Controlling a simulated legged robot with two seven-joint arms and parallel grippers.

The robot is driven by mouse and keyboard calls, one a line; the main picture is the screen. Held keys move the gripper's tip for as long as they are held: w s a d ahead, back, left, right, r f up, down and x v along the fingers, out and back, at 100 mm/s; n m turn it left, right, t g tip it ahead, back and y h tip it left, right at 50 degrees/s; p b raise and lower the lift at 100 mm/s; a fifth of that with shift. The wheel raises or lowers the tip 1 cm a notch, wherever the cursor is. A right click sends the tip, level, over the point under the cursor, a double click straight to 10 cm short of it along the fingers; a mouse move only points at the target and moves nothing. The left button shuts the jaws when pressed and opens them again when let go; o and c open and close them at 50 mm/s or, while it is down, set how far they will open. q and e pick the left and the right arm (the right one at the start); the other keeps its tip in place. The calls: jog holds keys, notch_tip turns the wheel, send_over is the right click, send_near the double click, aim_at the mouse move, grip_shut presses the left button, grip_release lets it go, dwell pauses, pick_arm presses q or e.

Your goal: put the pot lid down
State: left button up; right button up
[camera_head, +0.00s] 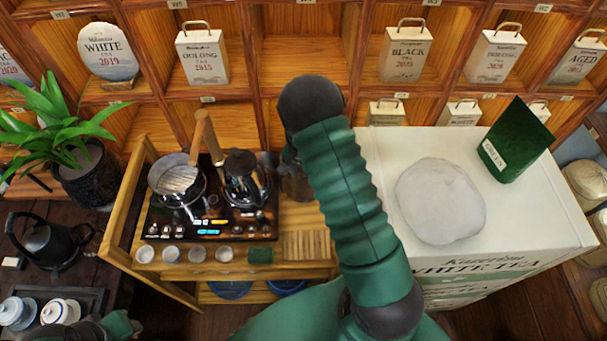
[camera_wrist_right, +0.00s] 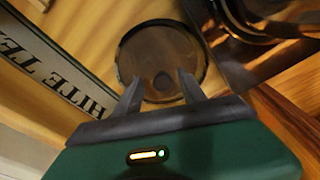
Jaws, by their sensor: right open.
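The pot lid (camera_wrist_right: 150,42) is a round, brownish, see-through disc with a dark rim and a dark knob (camera_wrist_right: 162,81). In the right wrist view it lies flat on a wooden surface beside a dark appliance edge. My right gripper (camera_wrist_right: 158,82) is open, with its two fingertips apart on either side of the knob. I cannot tell whether they touch it. In the head view my right arm hides most of this spot. My left gripper (camera_head: 92,329) shows only in part at the bottom left, and its jaws are unclear.
An open pot (camera_head: 172,186) and a glass kettle (camera_head: 243,183) stand on a dark stove (camera_head: 240,226) on the wooden cart. Several small cups (camera_head: 170,254) line its front. A white box (camera_head: 530,220) bears a round pale cake (camera_head: 440,200) and a green packet (camera_head: 515,140).

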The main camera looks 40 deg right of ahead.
aim_at(301, 185)
notch_tip(301, 185, up, 12)
jog(key=a, duration=0.2)
jog(key=s+a+r+n+t, duration=0.1)
jog(key=s+a+n, duration=0.5)
jog(key=a, duration=0.3)
jog(key=s+a+r+n+t+y, duration=0.1)
jog(key=s+a+n, duration=0.5)
jog(key=a+n, duration=0.1)
jog(key=shift+a+r, duration=0.2)
jog(key=shift+a, duration=0.65)
jog(key=shift+s, duration=0.2)
jog(key=shift+w+a, duration=0.1)
jog(key=shift+a, duration=0.2)
jog(key=shift+d, duration=0.2)
